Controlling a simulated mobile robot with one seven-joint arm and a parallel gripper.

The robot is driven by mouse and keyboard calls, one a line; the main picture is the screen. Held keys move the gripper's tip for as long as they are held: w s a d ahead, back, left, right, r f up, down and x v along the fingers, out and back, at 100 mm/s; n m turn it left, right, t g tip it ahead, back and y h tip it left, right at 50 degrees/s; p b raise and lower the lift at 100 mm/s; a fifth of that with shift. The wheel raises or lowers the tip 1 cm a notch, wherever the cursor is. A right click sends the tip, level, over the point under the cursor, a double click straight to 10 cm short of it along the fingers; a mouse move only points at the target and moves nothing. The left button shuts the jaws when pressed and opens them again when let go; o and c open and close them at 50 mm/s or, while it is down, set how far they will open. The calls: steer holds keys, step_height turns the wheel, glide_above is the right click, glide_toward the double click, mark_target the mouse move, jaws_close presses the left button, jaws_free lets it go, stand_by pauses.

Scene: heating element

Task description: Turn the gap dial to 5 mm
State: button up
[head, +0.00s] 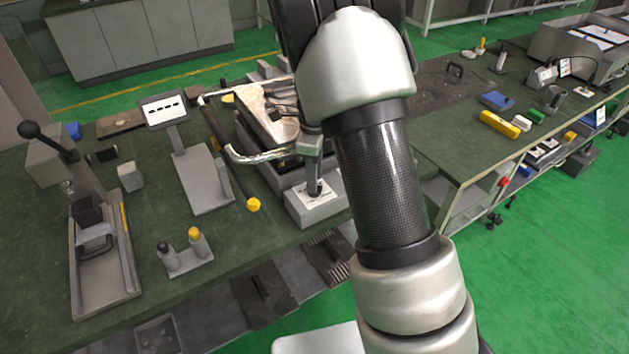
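The gap dial is a small dark knob (318,189) on a white marked plate, on top of a light grey box (320,211) at the front edge of the green bench. My gripper (313,168) points down from above, its tip at or just over the knob. My arm hides most of the gripper, so I cannot tell whether its fingers are open or shut, or whether they touch the knob. The marks on the plate are too small to read.
A metal-covered device (268,112) stands behind. My arm covers the area to the right.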

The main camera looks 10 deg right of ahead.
steer(key=shift+f, duration=0.7)
jaws_close()
